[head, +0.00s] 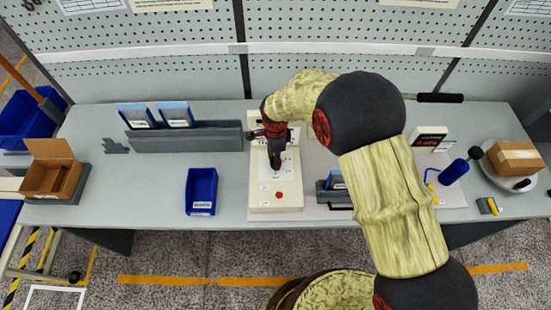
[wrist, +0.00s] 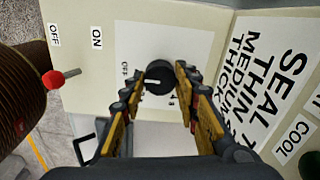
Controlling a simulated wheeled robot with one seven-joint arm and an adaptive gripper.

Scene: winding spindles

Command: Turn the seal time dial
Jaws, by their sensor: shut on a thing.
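The seal time dial (wrist: 158,77) is a round black knob with a white mark, set on a white panel of a cream box (wrist: 92,62). In the wrist view the white mark is on the knob's left side, toward the printed "OFF"; a few scale figures show at its lower right. My gripper (wrist: 160,75) has a fingertip on each side of the dial and is shut on it. In the head view my gripper (head: 276,165) points down onto the cream box (head: 262,205) and hides the dial.
A red-tipped switch (wrist: 54,79) beside ON and OFF labels is on the same box. A blue bin (head: 202,190) stands left of the box. A grey rack (head: 185,137) is behind it. A carton (head: 515,158) sits at the far right. Bare table shows at left.

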